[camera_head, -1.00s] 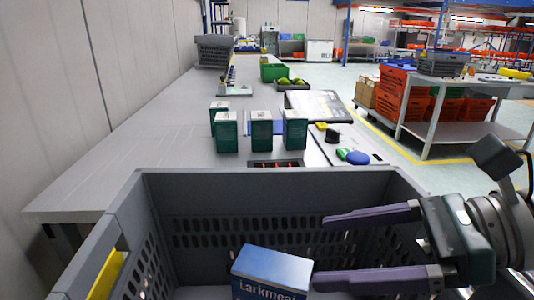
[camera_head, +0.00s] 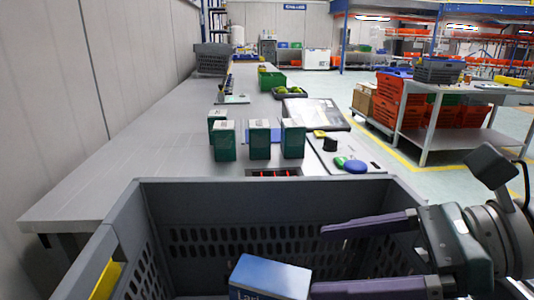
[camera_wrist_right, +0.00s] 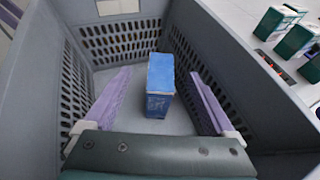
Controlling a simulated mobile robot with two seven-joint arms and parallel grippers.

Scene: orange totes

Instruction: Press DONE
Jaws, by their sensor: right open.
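No label reading DONE is legible. On the table in the head view is a panel with a flat green button (camera_head: 340,161), a blue button (camera_head: 355,166), a black knob (camera_head: 330,145) and a small yellow piece (camera_head: 320,134). A tilted screen (camera_head: 315,114) lies behind them. My right gripper (camera_head: 318,260) is open over the grey tote, nearer to me than the panel and not touching it. In the right wrist view its purple fingers (camera_wrist_right: 160,100) are apart, with a blue box (camera_wrist_right: 159,80) beyond and between them. My left gripper is not in view.
The grey tote (camera_head: 260,188) stands in front of the table (camera_head: 150,160) and holds the blue box (camera_head: 270,277). Several green boxes (camera_head: 260,140) stand on the table left of the panel. A side table with orange totes (camera_head: 400,100) is at the right.

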